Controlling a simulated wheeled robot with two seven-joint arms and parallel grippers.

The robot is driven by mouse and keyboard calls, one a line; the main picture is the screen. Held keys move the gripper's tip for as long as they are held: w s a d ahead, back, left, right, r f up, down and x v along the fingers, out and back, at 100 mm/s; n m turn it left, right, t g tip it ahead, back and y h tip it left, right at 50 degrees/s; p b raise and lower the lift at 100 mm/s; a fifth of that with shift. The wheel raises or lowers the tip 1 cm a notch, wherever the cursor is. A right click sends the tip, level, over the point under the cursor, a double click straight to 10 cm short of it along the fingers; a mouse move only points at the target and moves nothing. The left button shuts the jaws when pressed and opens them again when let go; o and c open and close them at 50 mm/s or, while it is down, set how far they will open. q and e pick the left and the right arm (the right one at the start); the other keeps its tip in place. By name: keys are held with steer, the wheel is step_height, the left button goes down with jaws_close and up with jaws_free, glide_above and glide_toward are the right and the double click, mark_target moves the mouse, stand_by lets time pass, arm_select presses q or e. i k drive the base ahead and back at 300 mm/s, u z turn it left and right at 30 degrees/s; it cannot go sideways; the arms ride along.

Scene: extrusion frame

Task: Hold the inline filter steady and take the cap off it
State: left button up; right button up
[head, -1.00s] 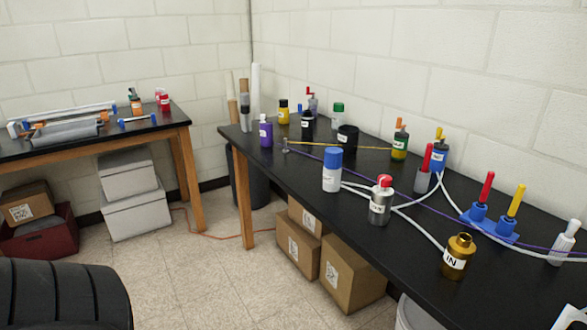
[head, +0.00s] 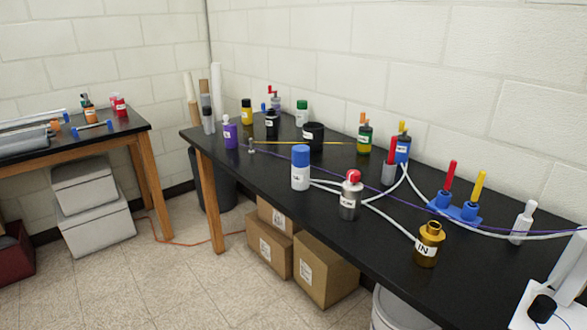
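Neither of my grippers is in view. I cannot tell for sure which thing is the inline filter. Three candidates stand upright on the black bench (head: 275,178). One is a silver cylinder (head: 349,206) with a red top (head: 354,176) and a label. One is a white cylinder (head: 300,178) with a blue cap (head: 300,153), left of the silver one. One is a brass cylinder (head: 428,243) labelled "IN", with an open-looking neck, nearer the front edge. White tubing (head: 395,223) runs among them.
Several small bottles stand at the bench's far end, with a purple one (head: 230,137) at the left edge. A blue holder (head: 456,209) with red and yellow handles is at the right. A thin purple line crosses the bench. Cardboard boxes (head: 318,272) sit underneath.

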mark_target(300, 177)
steer(key=u, duration=1.6)
steer(key=i, duration=2.4)
steer(key=z, duration=3.2)
